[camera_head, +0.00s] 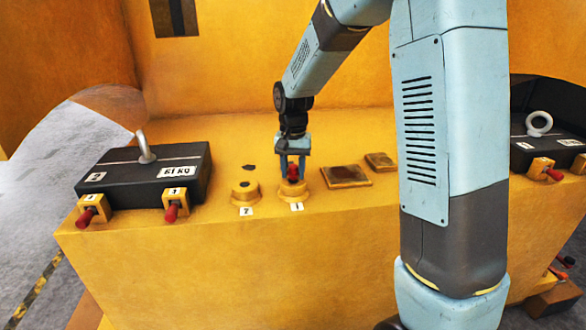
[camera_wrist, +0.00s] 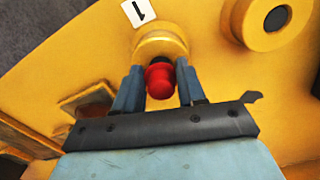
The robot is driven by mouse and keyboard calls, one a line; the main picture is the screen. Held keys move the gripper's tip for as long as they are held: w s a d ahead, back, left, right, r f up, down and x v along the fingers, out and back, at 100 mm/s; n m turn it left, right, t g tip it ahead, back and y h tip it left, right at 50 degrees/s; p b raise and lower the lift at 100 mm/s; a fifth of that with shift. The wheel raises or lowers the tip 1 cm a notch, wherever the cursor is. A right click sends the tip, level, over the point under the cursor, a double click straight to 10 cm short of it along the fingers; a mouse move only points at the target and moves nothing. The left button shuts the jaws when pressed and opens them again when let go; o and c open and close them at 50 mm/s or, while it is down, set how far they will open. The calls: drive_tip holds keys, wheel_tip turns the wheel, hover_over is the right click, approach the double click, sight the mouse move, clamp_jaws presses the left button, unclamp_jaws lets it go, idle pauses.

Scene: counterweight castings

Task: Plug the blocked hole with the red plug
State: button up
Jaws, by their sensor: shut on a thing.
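My gripper (camera_head: 292,168) is shut on the red plug (camera_head: 293,175), with a finger on each side of it. The plug also shows between the fingers in the wrist view (camera_wrist: 160,84). It is at the round yellow boss labelled 1 (camera_head: 293,194). I cannot tell whether its lower end is inside that boss's hole, because the plug and fingers hide the opening. A second yellow boss (camera_head: 245,194) stands to the left, its label small, perhaps 2. Its dark round opening shows in the wrist view (camera_wrist: 276,18).
A dark weight (camera_head: 145,175) with a lifting eye and 61 kg label sits at the left. Red-handled yellow blocks (camera_head: 176,199) stand at its front. Two brownish square pads (camera_head: 345,176) lie right of boss 1. Another dark weight (camera_head: 545,145) is at far right.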

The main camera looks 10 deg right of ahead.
sight(293, 167)
drive_tip(key=shift+f, duration=0.6)
drive_tip(key=o, duration=1.1)
wheel_tip(293, 167, up, 14)
drive_tip(key=shift+f, duration=0.2)
